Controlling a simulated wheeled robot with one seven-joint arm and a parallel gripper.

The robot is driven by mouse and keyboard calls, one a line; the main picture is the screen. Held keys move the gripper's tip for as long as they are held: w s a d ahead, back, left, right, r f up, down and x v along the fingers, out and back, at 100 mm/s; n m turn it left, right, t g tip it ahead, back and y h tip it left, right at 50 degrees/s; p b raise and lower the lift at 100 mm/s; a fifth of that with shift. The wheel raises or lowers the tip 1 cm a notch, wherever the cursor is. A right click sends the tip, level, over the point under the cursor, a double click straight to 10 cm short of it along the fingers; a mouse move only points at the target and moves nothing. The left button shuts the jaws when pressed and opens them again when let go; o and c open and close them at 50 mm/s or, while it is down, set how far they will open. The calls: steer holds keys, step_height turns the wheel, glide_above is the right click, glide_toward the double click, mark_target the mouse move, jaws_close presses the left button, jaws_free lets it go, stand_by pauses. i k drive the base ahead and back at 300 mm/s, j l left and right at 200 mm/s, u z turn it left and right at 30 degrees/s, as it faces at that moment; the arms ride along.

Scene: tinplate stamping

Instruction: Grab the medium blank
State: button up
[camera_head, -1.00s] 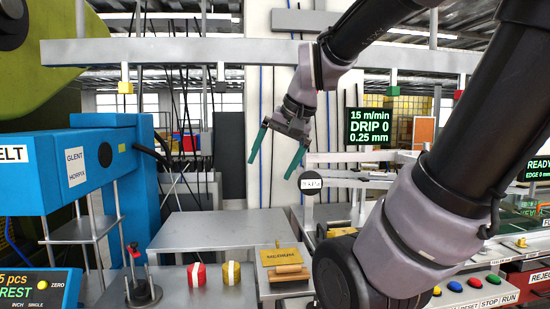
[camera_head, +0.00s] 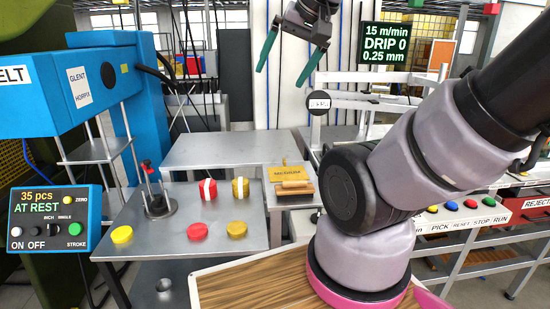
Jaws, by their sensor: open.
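My gripper (camera_head: 281,78) hangs at the top middle of the head view, its two teal fingers spread wide with nothing between them. It is above and behind the grey table (camera_head: 225,219) in the picture. On the table are a red banded tin (camera_head: 201,191), a yellow banded tin (camera_head: 240,190), a plain red disc (camera_head: 197,231), a yellow disc (camera_head: 122,235) and a gold disc (camera_head: 237,229). A gold plate (camera_head: 284,172) with small lettering lies at the table's right, with a wooden-handled tool (camera_head: 294,188) in front. I cannot tell which piece is the medium blank.
A small stand (camera_head: 158,205) with a red top is on the table's left. A blue machine (camera_head: 60,90) and a control box (camera_head: 55,222) are at left. An empty grey shelf (camera_head: 215,150) lies behind. My arm covers the right middle.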

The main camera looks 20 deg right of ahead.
mark_target(277, 174)
steer(key=i+j+z, duration=0.2)
steer(key=j+z, duration=0.25)
steer(key=j, duration=0.45)
steer(key=j+z, duration=0.45)
steer(key=j, duration=0.4)
steer(key=i+j, duration=0.05)
